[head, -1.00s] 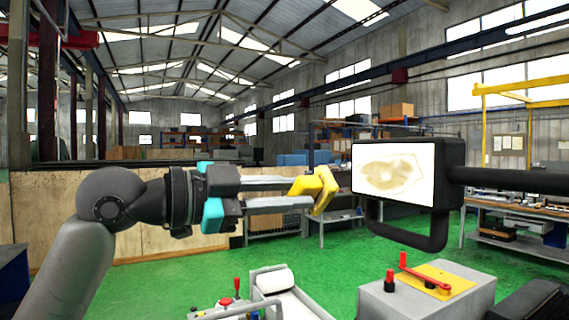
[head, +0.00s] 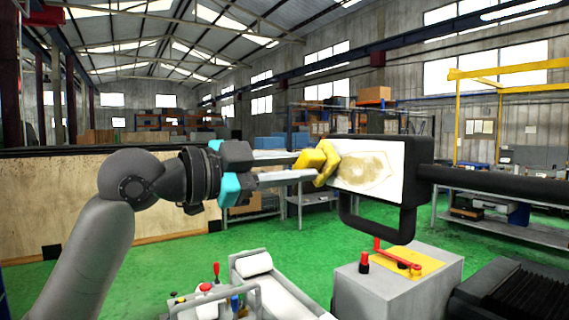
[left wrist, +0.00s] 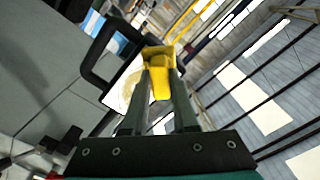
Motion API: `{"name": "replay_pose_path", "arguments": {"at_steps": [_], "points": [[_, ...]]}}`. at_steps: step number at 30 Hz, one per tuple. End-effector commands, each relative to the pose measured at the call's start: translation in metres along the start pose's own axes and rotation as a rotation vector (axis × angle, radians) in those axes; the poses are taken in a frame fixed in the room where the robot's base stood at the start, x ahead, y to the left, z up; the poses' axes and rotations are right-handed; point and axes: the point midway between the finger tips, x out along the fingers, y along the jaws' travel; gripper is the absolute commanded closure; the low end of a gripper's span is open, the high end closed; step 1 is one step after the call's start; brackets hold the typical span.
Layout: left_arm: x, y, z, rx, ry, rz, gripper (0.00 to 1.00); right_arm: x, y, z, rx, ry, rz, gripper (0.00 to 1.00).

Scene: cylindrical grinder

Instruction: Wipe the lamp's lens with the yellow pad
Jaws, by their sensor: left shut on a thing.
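The lamp (head: 418,172) is a black box on a thick black arm, with a black loop handle below it. Its white lens (head: 400,152) faces left and carries a brownish-yellow smudge. My left gripper (head: 318,164) is shut on the yellow pad (head: 325,158), which is at the lens's left edge and overlaps it in the head view. I cannot tell if the pad touches the lens. In the left wrist view the pad (left wrist: 160,80) sits between the fingertips, with part of the smudged lens (left wrist: 118,88) behind it on the left. My right gripper is not in view.
Below the lamp stands a grey machine block (head: 370,295) with a red lever (head: 390,255) on a yellow plate. A grey trough (head: 255,264) and several small control knobs are at the bottom middle. The space around the lens's left side is clear.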

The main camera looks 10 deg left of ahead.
Motion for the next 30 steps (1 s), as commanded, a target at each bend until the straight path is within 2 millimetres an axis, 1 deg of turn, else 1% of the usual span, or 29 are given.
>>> {"name": "replay_pose_path", "arguments": {"at_steps": [18, 30], "points": [[0.0013, -0.0001, -0.0005, 0.0, 0.001, 0.0, 1.0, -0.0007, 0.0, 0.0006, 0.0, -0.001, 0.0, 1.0], [0.0094, -0.0002, -0.0007, -0.001, 0.001, 0.001, 1.0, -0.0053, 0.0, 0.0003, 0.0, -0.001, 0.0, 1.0]]}}
